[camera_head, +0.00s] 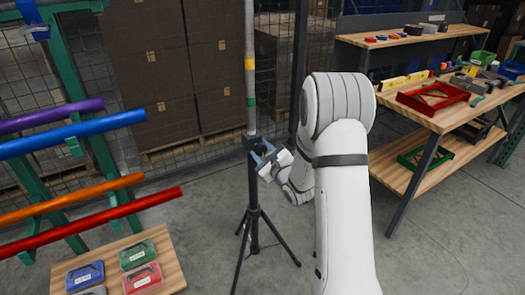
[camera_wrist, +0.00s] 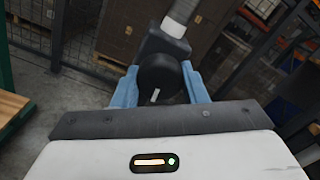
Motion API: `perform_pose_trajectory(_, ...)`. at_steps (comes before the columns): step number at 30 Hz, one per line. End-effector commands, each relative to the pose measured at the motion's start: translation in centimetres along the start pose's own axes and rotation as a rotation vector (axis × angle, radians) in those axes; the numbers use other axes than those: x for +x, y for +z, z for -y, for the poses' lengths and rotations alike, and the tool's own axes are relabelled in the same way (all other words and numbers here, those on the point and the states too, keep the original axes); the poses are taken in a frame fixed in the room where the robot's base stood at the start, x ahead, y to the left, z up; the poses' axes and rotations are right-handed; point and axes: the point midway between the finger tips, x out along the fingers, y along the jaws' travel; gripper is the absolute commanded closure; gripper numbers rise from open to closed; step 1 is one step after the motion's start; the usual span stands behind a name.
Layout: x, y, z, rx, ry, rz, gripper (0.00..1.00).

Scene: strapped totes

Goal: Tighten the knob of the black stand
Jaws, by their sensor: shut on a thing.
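The black stand (camera_head: 253,215) stands upright on the floor on its tripod legs in the head view. A grey pole with yellow and green bands rises from its collar. In the wrist view the stand's round black knob (camera_wrist: 159,78) carries a short white mark pointing down and slightly left. My gripper (camera_wrist: 158,88) has its blue fingers on either side of the knob and is shut on it. In the head view my gripper (camera_head: 263,156) is at the collar, at the top of the stand, and hides the knob there.
Coloured tubes (camera_head: 75,133) lie on a green rack at the left. A low wooden platform (camera_head: 168,273) with small cases is at the front left. A wooden workbench (camera_head: 440,118) with trays and tools stands at the right. Wire fencing and stacked boxes are behind. Open floor surrounds the stand.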

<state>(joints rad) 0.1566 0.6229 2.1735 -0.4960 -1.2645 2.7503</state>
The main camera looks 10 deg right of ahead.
Motion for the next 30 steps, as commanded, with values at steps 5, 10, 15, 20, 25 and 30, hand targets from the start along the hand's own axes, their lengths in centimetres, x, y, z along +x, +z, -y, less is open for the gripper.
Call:
perform_pose_trajectory(5, 0.0, 0.0, 0.1, 0.000, -0.002, 0.001, 0.84)
perform_pose_trajectory(10, 0.0, 0.0, 0.1, 0.000, -0.002, 0.001, 0.57)
perform_pose_trajectory(15, 0.0, 0.0, 0.1, -0.001, -0.001, 0.000, 0.43)
perform_pose_trajectory(20, 0.0, 0.0, 0.0, -0.001, -0.001, 0.000, 0.39)
perform_pose_trajectory(25, -0.3, 0.0, 0.1, -0.001, -0.001, -0.001, 0.39)
perform_pose_trajectory(30, -2.5, -0.1, 0.1, 0.001, -0.002, -0.003, 0.39)
